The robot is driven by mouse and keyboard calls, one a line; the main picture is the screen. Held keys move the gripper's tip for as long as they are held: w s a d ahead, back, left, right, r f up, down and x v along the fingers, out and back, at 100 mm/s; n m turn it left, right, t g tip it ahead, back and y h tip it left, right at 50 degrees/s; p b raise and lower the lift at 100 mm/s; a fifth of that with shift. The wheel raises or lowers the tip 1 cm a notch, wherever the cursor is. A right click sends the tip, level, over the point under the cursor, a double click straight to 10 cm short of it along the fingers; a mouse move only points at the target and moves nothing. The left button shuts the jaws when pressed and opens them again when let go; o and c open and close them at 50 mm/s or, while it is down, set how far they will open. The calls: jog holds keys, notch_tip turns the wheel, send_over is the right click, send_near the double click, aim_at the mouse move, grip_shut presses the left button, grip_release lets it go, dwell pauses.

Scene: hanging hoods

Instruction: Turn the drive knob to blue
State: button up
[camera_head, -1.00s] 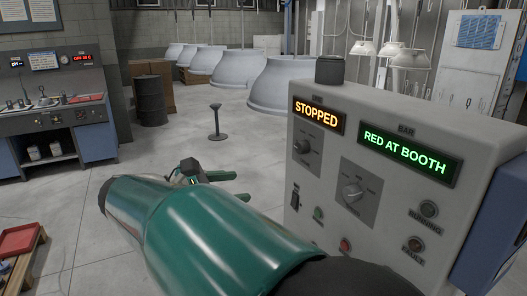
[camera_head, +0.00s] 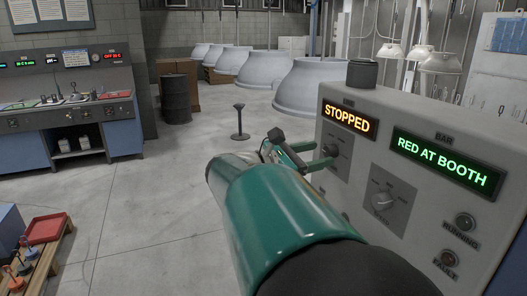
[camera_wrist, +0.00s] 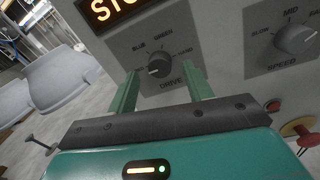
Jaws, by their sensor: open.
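The drive knob (camera_wrist: 158,69) is a dark round knob on a grey plate, labelled DRIVE, with BLUE and GREEN among its marks. In the wrist view my gripper (camera_wrist: 158,82) is open, with one green finger on each side below the knob and the knob between their tips. I cannot tell whether the fingers touch it. In the head view the knob (camera_head: 331,150) is at the panel's left, with my gripper (camera_head: 300,150) right beside it. The control box (camera_head: 400,120) shows STOPPED in orange and RED AT BOOTH in green.
The speed knob (camera_head: 384,203) sits right of the drive knob. A red button (camera_wrist: 273,106) and a red-topped knob (camera_wrist: 300,127) are low on the panel. A black post (camera_head: 239,122), a barrel (camera_head: 175,98) and large grey hoods (camera_head: 313,87) stand behind.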

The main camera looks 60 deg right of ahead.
jog(key=shift+x, duration=0.8)
jog(key=c, duration=1)
jog(key=shift+m, duration=0.3)
jog(key=m, duration=0.5)
jog(key=shift+g, duration=0.3)
jog(key=m, duration=0.6)
jog(key=shift+f, duration=0.1)
jog(key=shift+m, duration=0.3)
